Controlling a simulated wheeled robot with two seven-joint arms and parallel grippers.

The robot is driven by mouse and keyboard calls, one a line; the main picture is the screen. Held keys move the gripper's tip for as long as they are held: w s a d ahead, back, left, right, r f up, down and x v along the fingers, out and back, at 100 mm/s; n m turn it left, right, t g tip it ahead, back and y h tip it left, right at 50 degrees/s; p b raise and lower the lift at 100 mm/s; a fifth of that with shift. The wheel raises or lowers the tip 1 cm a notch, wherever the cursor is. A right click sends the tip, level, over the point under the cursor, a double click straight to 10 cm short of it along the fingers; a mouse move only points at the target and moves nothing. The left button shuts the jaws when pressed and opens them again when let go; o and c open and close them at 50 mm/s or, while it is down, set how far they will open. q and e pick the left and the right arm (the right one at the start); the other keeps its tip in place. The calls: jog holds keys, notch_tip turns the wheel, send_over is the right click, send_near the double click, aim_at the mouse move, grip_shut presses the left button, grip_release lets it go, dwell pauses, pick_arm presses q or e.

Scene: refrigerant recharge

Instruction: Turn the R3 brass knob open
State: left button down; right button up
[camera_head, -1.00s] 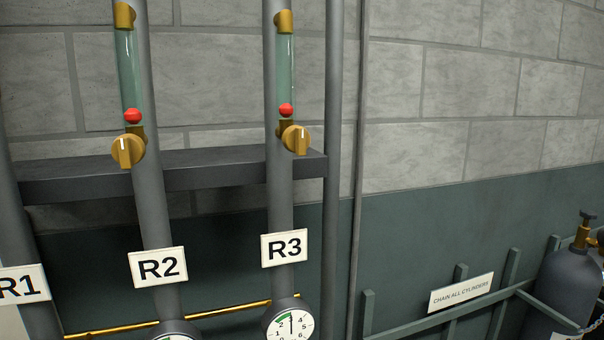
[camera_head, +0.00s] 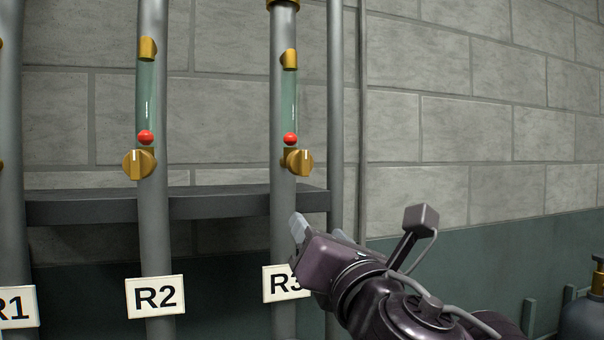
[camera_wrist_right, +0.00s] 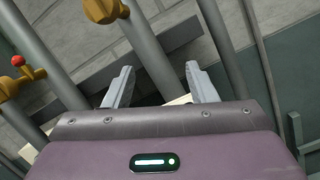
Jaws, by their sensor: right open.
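The R3 brass knob (camera_head: 300,162) sits on the right side of the R3 pipe, below a glass tube with a red ball (camera_head: 290,139). Its white mark is about upright. The R3 label (camera_head: 283,284) is partly hidden by my right gripper (camera_head: 318,230), which is below the knob and apart from it. In the right wrist view my right gripper (camera_wrist_right: 158,72) has its fingers spread with nothing held. A brass knob, likely R3's (camera_wrist_right: 104,10), is at the top edge there, beyond the fingers. My left gripper is not in view.
The R2 pipe with its brass knob (camera_head: 139,164) and R2 label (camera_head: 155,297) stands to the left. A dark horizontal beam (camera_head: 220,203) runs behind the pipes. A grey post (camera_head: 335,110) stands right of R3. A gas cylinder (camera_head: 582,318) is at lower right.

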aim_at(306, 167)
jog(key=s+r+n, duration=0.1)
jog(key=r, duration=0.1)
jog(key=s+r+n+t+y, duration=0.1)
jog(key=s+r+n, duration=0.3)
jog(key=shift+a+r+t, duration=0.3)
jog(key=shift+r+t, duration=0.1)
jog(key=p+x, duration=0.1)
jog(key=x, duration=0.7)
jog(key=shift+f, duration=0.1)
jog(key=shift+c, duration=0.3)
